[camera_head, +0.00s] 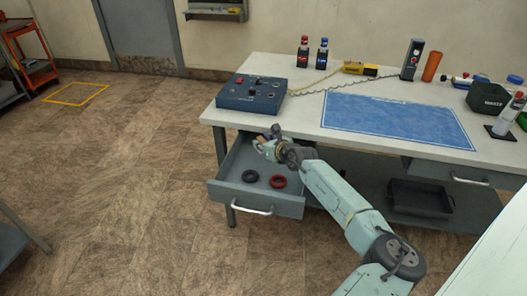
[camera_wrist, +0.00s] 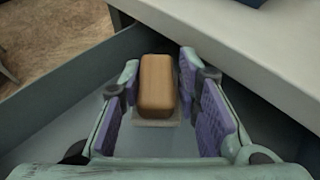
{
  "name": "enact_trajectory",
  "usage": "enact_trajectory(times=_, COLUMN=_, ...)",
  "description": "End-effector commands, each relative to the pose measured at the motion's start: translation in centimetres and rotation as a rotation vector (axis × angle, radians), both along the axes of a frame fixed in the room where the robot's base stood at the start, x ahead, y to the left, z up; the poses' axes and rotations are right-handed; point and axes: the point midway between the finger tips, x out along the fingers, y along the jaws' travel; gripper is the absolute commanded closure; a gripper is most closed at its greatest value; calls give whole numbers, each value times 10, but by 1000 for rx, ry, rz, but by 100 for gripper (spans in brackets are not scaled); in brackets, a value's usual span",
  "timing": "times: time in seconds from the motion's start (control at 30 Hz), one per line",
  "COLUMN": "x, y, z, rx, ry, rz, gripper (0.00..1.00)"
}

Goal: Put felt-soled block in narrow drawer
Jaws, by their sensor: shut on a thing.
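The felt-soled block (camera_wrist: 157,85) is a tan, rounded brick with a pale layer along its bottom edge. It sits between the purple-padded fingers of my gripper (camera_wrist: 160,72), which is shut on it. In the head view my gripper (camera_head: 264,145) reaches over the back part of the open grey drawer (camera_head: 240,196) under the table's left end. The block is mostly hidden there. In the wrist view the drawer wall (camera_wrist: 60,85) and floor lie around and below the block. I cannot tell whether the block touches the floor.
A black ring (camera_head: 250,176) and a red ring (camera_head: 278,181) lie in the drawer's front part. The tabletop edge (camera_wrist: 225,55) overhangs close to the right of my gripper. A blue control box (camera_head: 252,94) stands above. Another drawer (camera_head: 465,174) is at the table's right.

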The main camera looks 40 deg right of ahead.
Motion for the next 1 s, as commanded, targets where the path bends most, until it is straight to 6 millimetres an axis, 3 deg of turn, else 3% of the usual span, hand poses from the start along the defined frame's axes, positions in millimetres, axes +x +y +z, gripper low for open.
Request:
enact_trajectory(times=0.43, x=0, y=0, z=-53, rx=4, ry=1, rz=-2, gripper=97)
enact_trajectory(times=0.87, x=0, y=0, z=-60, rx=0, ry=0, rz=0, gripper=97)
enact_trajectory(times=0.9, x=0, y=0, z=-60, rx=0, ry=0, rz=0, gripper=69)
enact_trajectory(times=1.0, x=0, y=0, z=-60, rx=0, ry=0, rz=0, gripper=63)
